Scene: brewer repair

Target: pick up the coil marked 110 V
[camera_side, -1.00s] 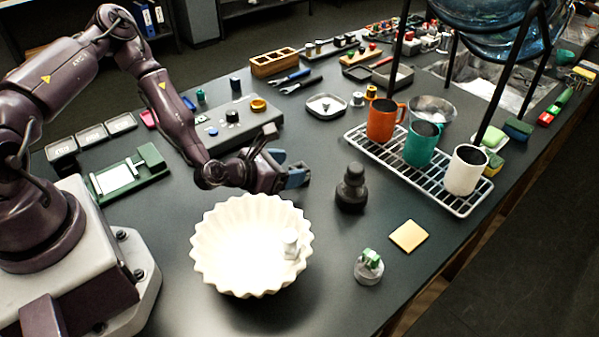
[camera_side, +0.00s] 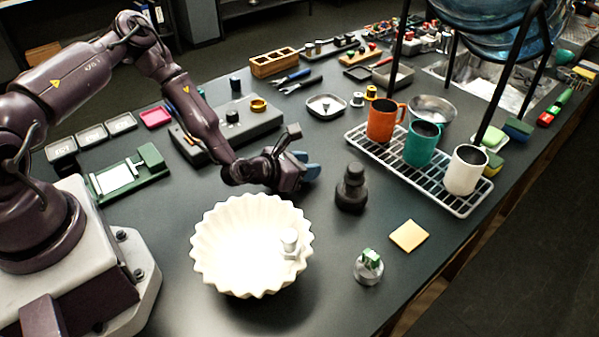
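Two small coil-like spools stand on the dark bench beyond my gripper. One is pale with a dark top (camera_side: 357,99), and the other is yellow and black (camera_side: 371,93). Their markings are too small to read, so I cannot tell which is marked 110 V. My gripper (camera_side: 309,166) is above the bench, between the white fluted bowl and the grey block. Its two blue-grey fingers appear apart with nothing between them. It is nearer the camera than the spools and apart from them.
The white fluted bowl (camera_side: 215,248) holds a small white piece (camera_side: 289,241). A dark knobbed tool (camera_side: 351,188) stands right of my gripper. A wire rack (camera_side: 459,201) with three mugs stands further right. A small square tray (camera_side: 326,113) sits left of the spools. The grey block (camera_side: 262,124) lies behind my arm.

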